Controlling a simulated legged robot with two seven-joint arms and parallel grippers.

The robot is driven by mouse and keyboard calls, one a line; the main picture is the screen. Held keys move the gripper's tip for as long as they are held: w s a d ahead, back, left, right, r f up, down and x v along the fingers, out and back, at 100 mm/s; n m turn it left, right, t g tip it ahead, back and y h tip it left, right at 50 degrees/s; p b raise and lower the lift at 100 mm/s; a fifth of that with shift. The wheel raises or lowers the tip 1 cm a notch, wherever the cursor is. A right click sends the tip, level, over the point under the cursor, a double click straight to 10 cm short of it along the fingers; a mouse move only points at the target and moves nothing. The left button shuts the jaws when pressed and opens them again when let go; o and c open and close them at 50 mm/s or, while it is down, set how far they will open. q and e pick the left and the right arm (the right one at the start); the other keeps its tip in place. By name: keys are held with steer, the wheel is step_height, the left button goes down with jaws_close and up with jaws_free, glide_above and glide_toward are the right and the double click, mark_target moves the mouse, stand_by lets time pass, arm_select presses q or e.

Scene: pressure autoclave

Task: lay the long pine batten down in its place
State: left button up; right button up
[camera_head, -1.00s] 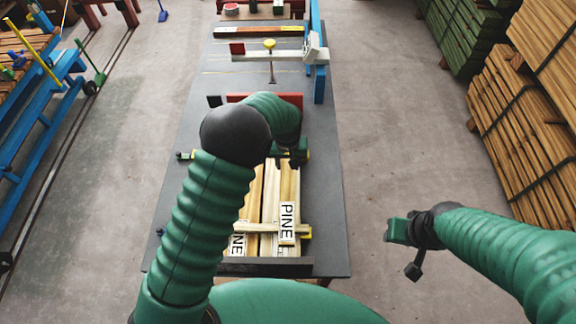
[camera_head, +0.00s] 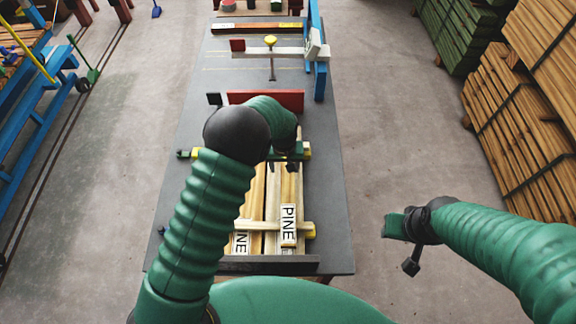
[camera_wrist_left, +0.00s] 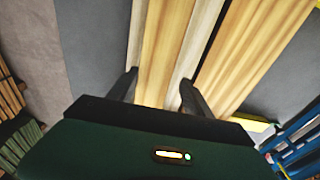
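The long pine batten (camera_head: 285,195) lies lengthwise on the dark table, beside another pale batten (camera_head: 249,198) on its left, with a narrow dark gap between. A white PINE label (camera_head: 289,225) is near its front end. My left gripper (camera_head: 287,158) is over the batten's far part, partly hidden by my arm. In the left wrist view, the batten (camera_wrist_left: 163,45) runs between my two fingers (camera_wrist_left: 158,84). Each finger is near one long edge; contact is unclear. My right gripper (camera_head: 406,245) hangs empty right of the table; its jaw opening is unclear.
A crosspiece (camera_head: 262,226) and a dark front rail (camera_head: 268,265) are at the near end. A red block (camera_head: 276,98) stands beyond my left gripper. A blue upright (camera_head: 318,80) is at the table's right edge. The table's right strip (camera_head: 334,210) is clear.

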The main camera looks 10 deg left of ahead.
mark_target(285, 171)
arm_select(q)
steer(key=shift+a, duration=0.2)
steer(key=shift+d+r, duration=0.1)
steer(key=shift+d, duration=0.6)
steer(key=shift+d+r+p, duration=0.2)
steer(key=shift+r+p, duration=0.1)
steer(key=shift+r, duration=0.7)
step_height(285, 171, up, 11)
steer(key=s+b, duration=0.1)
steer(key=s+a, duration=0.3)
steer(key=s, duration=0.4)
steer(key=s+a+m+t, duration=0.1)
steer(key=s+a, duration=0.2)
steer(key=s, duration=0.3)
steer(key=s+a+m, duration=0.1)
steer(key=s+a, duration=0.2)
steer(key=s, duration=0.4)
steer(key=shift+s+a+r, duration=0.15)
steer(key=shift+s+r, duration=0.05)
steer(key=shift+s, duration=0.15)
arm_select(e)
steer(key=shift+f, duration=0.3)
